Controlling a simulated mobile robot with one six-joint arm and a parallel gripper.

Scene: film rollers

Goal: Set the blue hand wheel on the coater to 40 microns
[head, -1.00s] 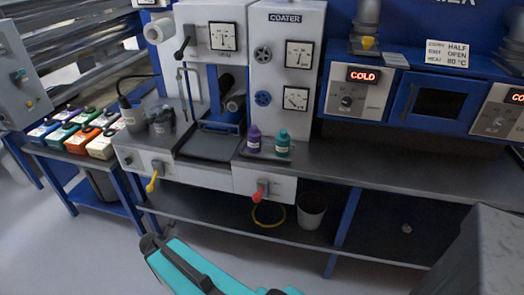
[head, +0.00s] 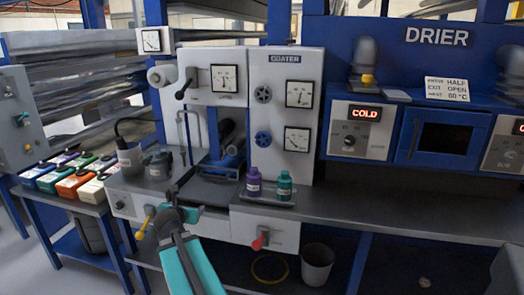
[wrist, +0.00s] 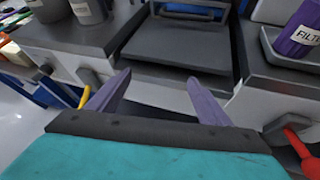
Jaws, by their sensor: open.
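The blue hand wheel (head: 263,138) is on the front of the white coater cabinet (head: 274,95), below a dark hand wheel (head: 263,94). A dial gauge (head: 297,139) is right of the blue wheel, with another gauge (head: 299,93) above it. The dial numbers are too small to read. My gripper (head: 178,196) is in front of the bench, below and left of the blue wheel. In the wrist view its two fingers (wrist: 157,98) are apart with nothing between them. The blue wheel is out of the wrist view.
A purple bottle (head: 254,182) and a teal bottle (head: 285,185) stand on a small tray below the wheel. A yellow lever (head: 145,224) and a red lever (head: 259,241) stick out of the bench front. A grey beaker (head: 131,158) stands at left.

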